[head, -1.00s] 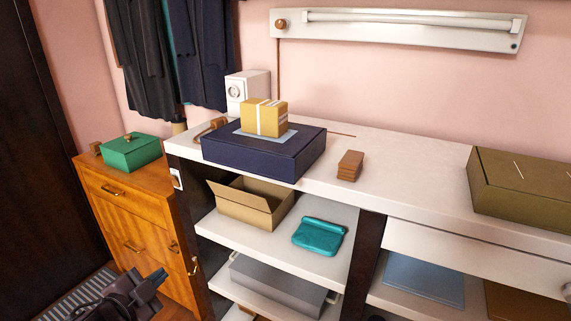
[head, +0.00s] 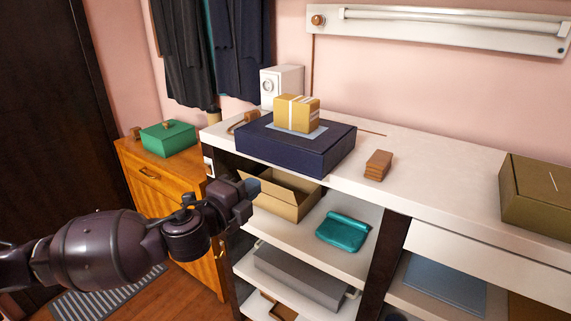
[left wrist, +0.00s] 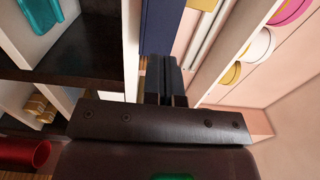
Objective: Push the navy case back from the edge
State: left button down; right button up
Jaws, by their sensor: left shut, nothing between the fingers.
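The navy case (head: 290,148) lies flat on the white counter (head: 450,187) near its left end, its front side at or over the counter's front edge. A yellow box (head: 297,114) with white bands sits on a pale blue sheet (head: 318,133) on its lid. My left gripper (head: 251,186) is shut and empty, in front of and below the case's left front, apart from it in the head view. In the left wrist view, the shut fingers (left wrist: 165,77) point toward the navy case (left wrist: 160,28); the exact gap is unclear. My right gripper is out of view.
An open cardboard box (head: 285,202) and a teal item (head: 343,232) stand on the shelf below. A brown block stack (head: 378,165) lies right of the case. A white device (head: 281,86) stands behind it. A wooden cabinet with a green box (head: 168,138) is at left.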

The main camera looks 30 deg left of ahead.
aim_at(289, 160)
pick_arm(q)
jog(key=w, duration=0.6)
jog(key=w+p, duration=0.1)
jog(key=w, duration=0.3)
jog(key=shift+w+d, duration=0.1)
jog(key=shift+d, duration=0.3)
jog(key=shift+w, duration=0.8)
jog(key=shift+w+d, duration=0.1)
jog(key=shift+w, duration=0.25)
jog(key=w, duration=0.6)
jog(key=shift+w+d, duration=0.3)
jog(key=shift+w, duration=0.8)
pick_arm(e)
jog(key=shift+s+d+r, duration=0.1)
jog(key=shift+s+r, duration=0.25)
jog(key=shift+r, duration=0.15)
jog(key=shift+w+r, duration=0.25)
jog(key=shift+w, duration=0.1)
